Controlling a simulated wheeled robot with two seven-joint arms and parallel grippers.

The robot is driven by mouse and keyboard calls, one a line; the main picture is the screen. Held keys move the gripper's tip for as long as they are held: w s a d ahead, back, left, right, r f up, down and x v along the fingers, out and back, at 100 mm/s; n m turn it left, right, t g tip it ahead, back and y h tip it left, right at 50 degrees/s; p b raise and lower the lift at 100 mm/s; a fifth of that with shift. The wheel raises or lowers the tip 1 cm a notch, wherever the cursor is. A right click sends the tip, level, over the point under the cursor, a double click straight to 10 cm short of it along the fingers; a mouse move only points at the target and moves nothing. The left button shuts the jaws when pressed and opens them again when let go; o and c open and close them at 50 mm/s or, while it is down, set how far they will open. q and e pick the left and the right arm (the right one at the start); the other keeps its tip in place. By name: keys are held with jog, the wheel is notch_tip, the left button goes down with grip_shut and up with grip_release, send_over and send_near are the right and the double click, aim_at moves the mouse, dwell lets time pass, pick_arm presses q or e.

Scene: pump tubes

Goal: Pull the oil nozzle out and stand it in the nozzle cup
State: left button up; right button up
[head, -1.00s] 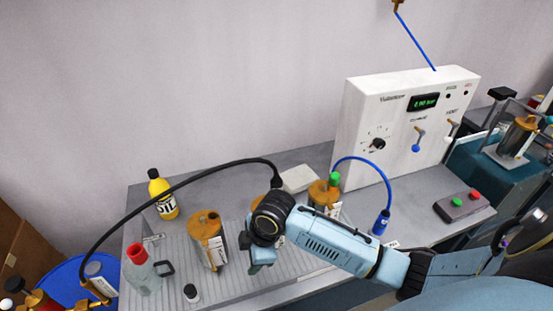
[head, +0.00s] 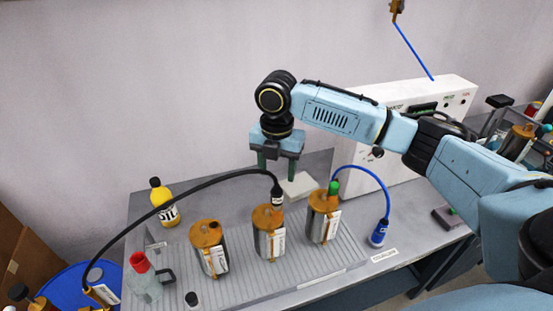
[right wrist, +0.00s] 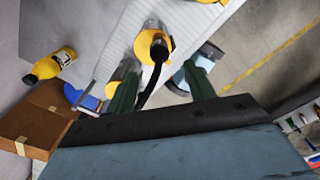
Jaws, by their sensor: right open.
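The black oil nozzle (head: 277,193) stands upright in the top of the middle canister (head: 269,236), at the end of a thick black hose (head: 175,190). My right gripper (head: 277,168) is open and empty, raised above and behind the nozzle and apart from it. In the right wrist view, the nozzle (right wrist: 159,48) appears beyond and between my open fingers (right wrist: 163,88), with its hose running down toward them. I cannot tell for sure which thing is the nozzle cup; a small dark-topped container (head: 191,299) stands at the front edge. My left gripper is not in view.
A yellow oil bottle (head: 163,203), a red-topped jug (head: 142,275) and a white control box (head: 455,97) stand nearby.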

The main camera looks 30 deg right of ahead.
aim_at(277, 190)
notch_tip(277, 190, down, 11)
jog(key=shift+r, duration=0.2)
jog(key=shift+c, duration=0.3)
grip_shut()
dwell(0.4)
jog(key=shift+r+p, duration=0.75)
jog(key=shift+p, duration=0.45)
dwell(0.3)
jog(key=shift+r+p, duration=1.9)
jog(key=shift+p, duration=0.3)
